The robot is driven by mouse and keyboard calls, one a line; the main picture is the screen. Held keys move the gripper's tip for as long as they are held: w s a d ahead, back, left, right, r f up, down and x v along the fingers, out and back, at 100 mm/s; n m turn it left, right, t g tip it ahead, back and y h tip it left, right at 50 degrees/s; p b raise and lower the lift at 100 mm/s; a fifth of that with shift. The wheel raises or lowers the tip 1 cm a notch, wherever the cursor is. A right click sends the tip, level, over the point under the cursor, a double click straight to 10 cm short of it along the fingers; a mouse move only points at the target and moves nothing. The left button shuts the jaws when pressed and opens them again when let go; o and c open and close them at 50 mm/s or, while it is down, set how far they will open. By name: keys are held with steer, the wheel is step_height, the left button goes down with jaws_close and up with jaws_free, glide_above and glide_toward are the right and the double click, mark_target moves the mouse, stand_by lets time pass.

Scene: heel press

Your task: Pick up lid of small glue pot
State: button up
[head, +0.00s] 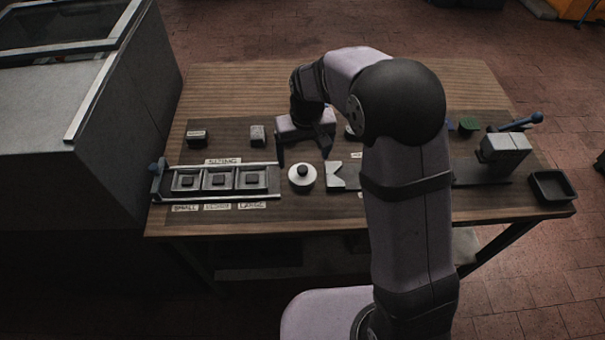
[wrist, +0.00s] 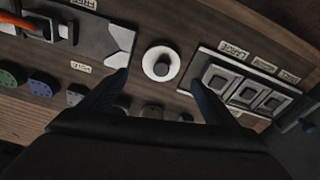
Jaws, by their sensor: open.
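A long tray (head: 277,196) on the left of the bench holds three square pots with dark square knobs. The small glue pot's lid (head: 187,181) appears to be the leftmost, above the label SMALL; in the wrist view it is the far-right one (wrist: 272,103). My gripper (head: 303,152) is open and empty, above the bench right of the tray, well away from that lid. In the wrist view its fingers (wrist: 160,82) are spread, the right fingertip overlapping the tray's near end. A white round piece with a black knob (head: 302,184) lies just beyond the fingertips.
A notched pale block (head: 335,175) sits right of the round piece. Small blocks (head: 197,137) stand behind the tray. A grey press-like block (head: 505,147) and a dark bin (head: 552,186) are at the right. A large grey cabinet (head: 75,150) borders the bench's left.

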mark_target(303, 169)
steer(key=shift+w+f+p, duration=0.1)
steer(key=shift+f+p, duration=0.2)
steer(key=shift+f, duration=0.75)
steer(key=shift+f+p, duration=0.4)
steer(key=shift+f, duration=0.2)
steer(key=shift+w+a+f+p, duration=0.15)
steer(key=shift+f+p, duration=0.45)
steer(key=shift+f, duration=1.4)
steer(key=shift+c, duration=0.6)
steer(key=c, duration=0.6)
